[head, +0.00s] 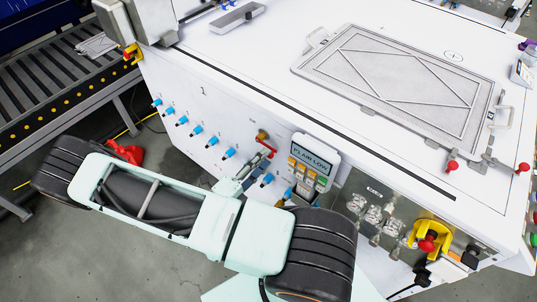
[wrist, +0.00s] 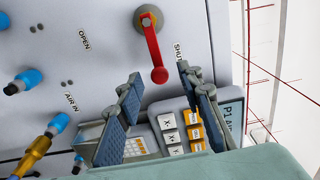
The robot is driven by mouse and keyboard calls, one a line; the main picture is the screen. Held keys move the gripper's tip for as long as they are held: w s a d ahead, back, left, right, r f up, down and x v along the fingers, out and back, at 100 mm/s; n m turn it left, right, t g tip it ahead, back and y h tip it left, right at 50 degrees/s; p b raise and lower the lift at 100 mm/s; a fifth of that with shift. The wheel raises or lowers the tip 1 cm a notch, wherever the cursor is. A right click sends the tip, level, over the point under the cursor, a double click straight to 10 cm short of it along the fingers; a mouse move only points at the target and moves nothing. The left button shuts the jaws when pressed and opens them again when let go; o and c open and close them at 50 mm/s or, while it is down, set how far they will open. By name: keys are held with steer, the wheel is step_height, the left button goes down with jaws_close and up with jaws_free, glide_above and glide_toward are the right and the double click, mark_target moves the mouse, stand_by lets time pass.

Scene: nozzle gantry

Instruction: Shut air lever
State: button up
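The red air lever (wrist: 153,45) hangs from a round pivot on the pale machine panel, between the OPEN label (wrist: 84,40) and the SHUT label (wrist: 178,52), and nearer to SHUT. In the head view the red lever (head: 267,147) shows beside a brass fitting. My gripper (wrist: 159,74) is open, with a blue-padded finger on each side of the lever's rounded end in the picture. I cannot tell how deep the fingers reach or whether either touches it. In the head view my gripper (head: 260,165) is just below the lever.
A keypad unit with a display (head: 311,165) sits close to the right of my gripper. Blue-capped fittings (head: 195,130) line the panel to the left. Valves and a red button on yellow (head: 428,241) are further right. A framed plate (head: 400,75) lies on top.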

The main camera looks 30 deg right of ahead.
steer(key=v, duration=0.8)
steer(key=shift+a, duration=0.3)
steer(key=shift+s, duration=0.15)
